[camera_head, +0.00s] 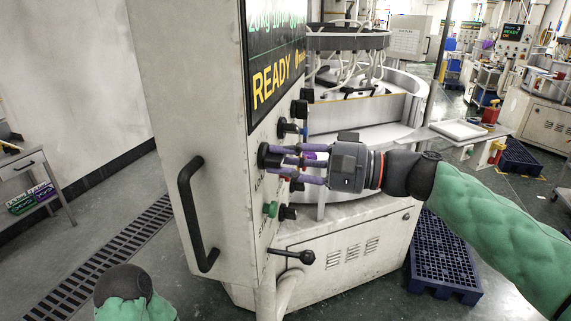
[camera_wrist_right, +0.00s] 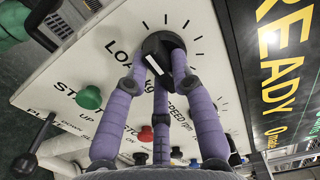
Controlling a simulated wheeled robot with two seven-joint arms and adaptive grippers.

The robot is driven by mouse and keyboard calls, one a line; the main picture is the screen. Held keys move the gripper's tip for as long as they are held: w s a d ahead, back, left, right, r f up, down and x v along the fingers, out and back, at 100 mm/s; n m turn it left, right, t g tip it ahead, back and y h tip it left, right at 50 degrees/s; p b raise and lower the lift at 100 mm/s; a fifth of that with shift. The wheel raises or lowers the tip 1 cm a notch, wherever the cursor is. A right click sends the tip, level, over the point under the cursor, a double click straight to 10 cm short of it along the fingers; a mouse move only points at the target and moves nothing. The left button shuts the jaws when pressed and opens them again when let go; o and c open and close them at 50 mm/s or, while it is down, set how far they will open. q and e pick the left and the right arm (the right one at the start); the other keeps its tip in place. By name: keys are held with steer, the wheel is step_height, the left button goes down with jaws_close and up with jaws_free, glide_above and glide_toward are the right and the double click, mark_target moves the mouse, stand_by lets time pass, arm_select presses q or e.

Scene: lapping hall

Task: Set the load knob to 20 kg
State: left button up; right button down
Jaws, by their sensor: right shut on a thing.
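The load knob (camera_wrist_right: 158,42) is black and round, on the pale panel with "LOAD kg" printed beside it and a ring of dial ticks around it. It also shows in the head view (camera_head: 266,155), on the side of the control cabinet. My right gripper (camera_wrist_right: 165,62) has its purple fingers closed around the knob; in the head view it reaches in from the right (camera_head: 284,160). A pale stripe shows on the knob between the fingers. No scale figures are readable, so its setting cannot be told.
A green button (camera_wrist_right: 89,97), a red button (camera_wrist_right: 146,133) and more black knobs sit close by on the panel. The cabinet has a black handle (camera_head: 192,215) and a lit READY screen (camera_head: 277,75). A black lever (camera_head: 305,256) sticks out below. A blue pallet (camera_head: 442,265) lies at right.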

steer(key=shift+f, duration=0.1)
steer(key=c, duration=1)
jaws_free()
steer(key=shift+c, duration=0.2)
steer(key=shift+d, duration=0.1)
steer(key=v, duration=1.1)
steer(key=shift+d, duration=0.35)
steer(key=shift+s, duration=0.1)
